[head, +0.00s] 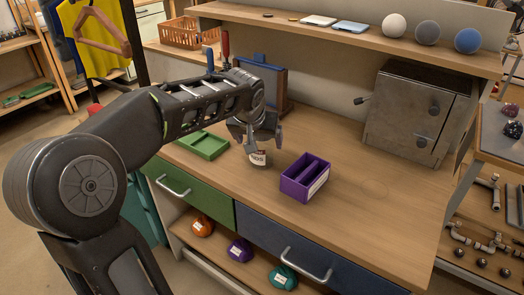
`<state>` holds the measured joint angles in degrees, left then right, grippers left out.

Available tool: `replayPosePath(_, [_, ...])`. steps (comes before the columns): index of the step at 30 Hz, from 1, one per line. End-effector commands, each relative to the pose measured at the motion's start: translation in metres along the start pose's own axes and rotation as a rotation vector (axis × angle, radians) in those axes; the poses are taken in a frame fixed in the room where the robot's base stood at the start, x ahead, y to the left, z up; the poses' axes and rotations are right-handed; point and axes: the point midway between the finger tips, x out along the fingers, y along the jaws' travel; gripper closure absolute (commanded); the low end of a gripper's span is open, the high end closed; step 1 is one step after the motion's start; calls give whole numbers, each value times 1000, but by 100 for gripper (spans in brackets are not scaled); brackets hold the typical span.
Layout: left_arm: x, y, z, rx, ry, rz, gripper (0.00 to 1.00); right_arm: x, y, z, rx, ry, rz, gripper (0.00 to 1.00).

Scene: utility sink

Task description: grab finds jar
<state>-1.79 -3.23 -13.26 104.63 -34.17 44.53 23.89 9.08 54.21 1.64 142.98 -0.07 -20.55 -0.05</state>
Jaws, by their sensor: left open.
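A small jar (258,159) with a pale label stands on the wooden worktop, just left of a purple divided box. My left gripper (254,146) points down right above the jar with its fingers open. The fingers hide the jar's top, and I cannot tell whether they touch it. The label print is too small to read fully. My right gripper is not in view.
The purple box (291,188) stands close right of the jar, and a green tray (203,145) lies to its left. A metal cabinet (414,112) stands at the back right. The worktop (370,207) right of the purple box is clear.

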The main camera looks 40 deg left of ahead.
Motion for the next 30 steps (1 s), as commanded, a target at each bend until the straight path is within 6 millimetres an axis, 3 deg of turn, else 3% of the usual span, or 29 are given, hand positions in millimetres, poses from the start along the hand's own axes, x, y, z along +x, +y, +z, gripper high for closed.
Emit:
replayPosePath(7, [23, 0, 0, 0, -1, -1, 14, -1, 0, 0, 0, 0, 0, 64])
replayPosePath(18, [28, 0, 1, 0, -3, -1, 14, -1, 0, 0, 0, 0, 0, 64])
replayPosePath(30, [76, 0, 2, 0, -2, -1, 14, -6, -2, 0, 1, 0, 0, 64])
